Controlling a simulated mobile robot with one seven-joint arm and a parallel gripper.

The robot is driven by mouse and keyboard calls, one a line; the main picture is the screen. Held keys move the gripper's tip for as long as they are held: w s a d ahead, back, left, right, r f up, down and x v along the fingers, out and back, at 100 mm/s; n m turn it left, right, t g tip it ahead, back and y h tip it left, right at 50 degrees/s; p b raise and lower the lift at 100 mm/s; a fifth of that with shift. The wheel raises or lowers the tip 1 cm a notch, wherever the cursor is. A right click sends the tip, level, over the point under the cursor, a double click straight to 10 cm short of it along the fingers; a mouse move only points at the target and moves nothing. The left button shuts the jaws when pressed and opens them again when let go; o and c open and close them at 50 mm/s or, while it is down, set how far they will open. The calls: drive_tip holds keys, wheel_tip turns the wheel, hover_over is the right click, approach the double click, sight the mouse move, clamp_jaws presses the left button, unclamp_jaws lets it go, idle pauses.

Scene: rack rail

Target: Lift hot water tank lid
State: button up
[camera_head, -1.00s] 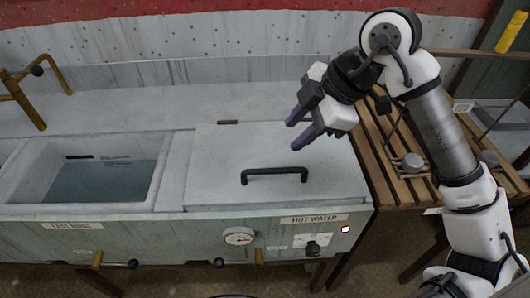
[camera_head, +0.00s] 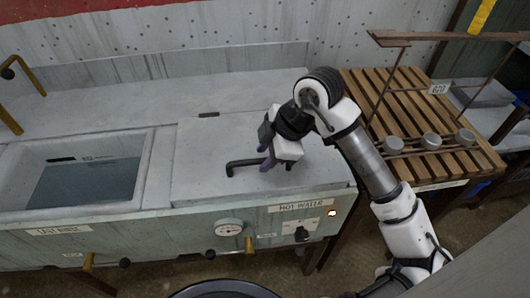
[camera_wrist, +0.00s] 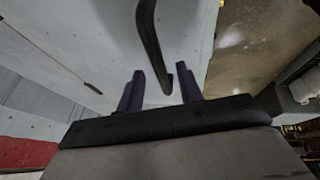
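The hot water tank lid (camera_head: 210,180) is a flat grey panel lying closed on the right part of the counter, above the "HOT WATER" label (camera_head: 300,206). Its black bar handle (camera_head: 238,163) shows at the left of my gripper (camera_head: 268,160); the handle's right part is hidden behind the gripper. In the wrist view the handle (camera_wrist: 150,40) runs down from the top, and its end lies between the two purple fingers of my gripper (camera_wrist: 163,88). The fingers are apart, with gaps on both sides of the handle. I cannot tell whether they touch it.
An open basin of water (camera_head: 85,184) labelled "LAST RINSE" is left of the lid. A slatted wooden rack (camera_head: 395,110) with several grey round weights stands at the right. A gauge (camera_head: 229,228) and a knob (camera_head: 301,234) are on the front panel.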

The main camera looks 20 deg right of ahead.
drive_tip(key=shift+w+a+f, duration=0.1)
drive_tip(key=shift+a+f, duration=0.05)
drive_tip(key=shift+f, duration=0.15)
clamp_jaws()
drive_tip(key=shift+r, duration=0.1)
